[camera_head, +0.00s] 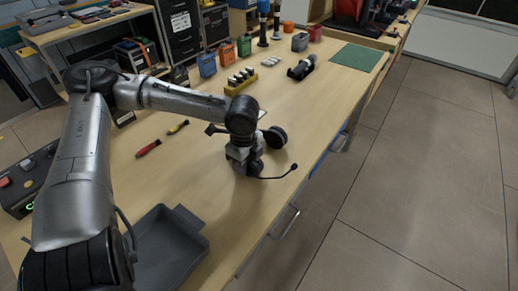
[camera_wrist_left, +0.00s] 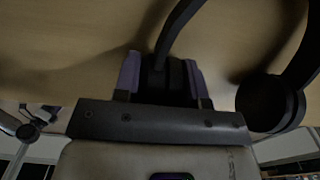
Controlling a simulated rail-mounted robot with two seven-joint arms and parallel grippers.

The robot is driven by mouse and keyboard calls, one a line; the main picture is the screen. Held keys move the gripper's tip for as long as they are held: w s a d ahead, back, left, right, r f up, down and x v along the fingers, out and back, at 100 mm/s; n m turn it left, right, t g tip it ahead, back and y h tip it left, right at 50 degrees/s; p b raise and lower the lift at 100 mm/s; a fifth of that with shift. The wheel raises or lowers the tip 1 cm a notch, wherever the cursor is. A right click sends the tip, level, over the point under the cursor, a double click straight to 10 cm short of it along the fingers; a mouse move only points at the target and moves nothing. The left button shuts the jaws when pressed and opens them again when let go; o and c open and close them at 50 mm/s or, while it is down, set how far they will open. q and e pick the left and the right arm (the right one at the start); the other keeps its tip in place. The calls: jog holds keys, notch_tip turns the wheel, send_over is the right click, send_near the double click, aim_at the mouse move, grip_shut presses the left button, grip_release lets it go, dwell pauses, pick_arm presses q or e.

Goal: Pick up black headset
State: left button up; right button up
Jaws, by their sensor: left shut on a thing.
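The black headset (camera_head: 275,137) is at the right edge of the wooden workbench, with its microphone boom (camera_head: 279,175) pointing right toward the edge. My left gripper (camera_head: 247,167) is shut on the headset near one ear cup, and my arm hides part of it. In the left wrist view the purple-sided fingers (camera_wrist_left: 163,80) close around the headset's dark part. The headband (camera_wrist_left: 183,24) rises from between them, and the other ear cup (camera_wrist_left: 268,102) shows to the right. I cannot tell whether the headset touches the bench. My right gripper is not in view.
A grey tray (camera_head: 205,238) lies on the near bench (camera_head: 225,205). Two screwdrivers (camera_head: 148,148) lie left of my gripper. A yellow holder (camera_head: 240,88), coloured containers and a green mat (camera_head: 356,57) stand farther back. Open floor lies to the right.

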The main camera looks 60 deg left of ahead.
pick_arm(q)
jog(key=c, duration=0.4)
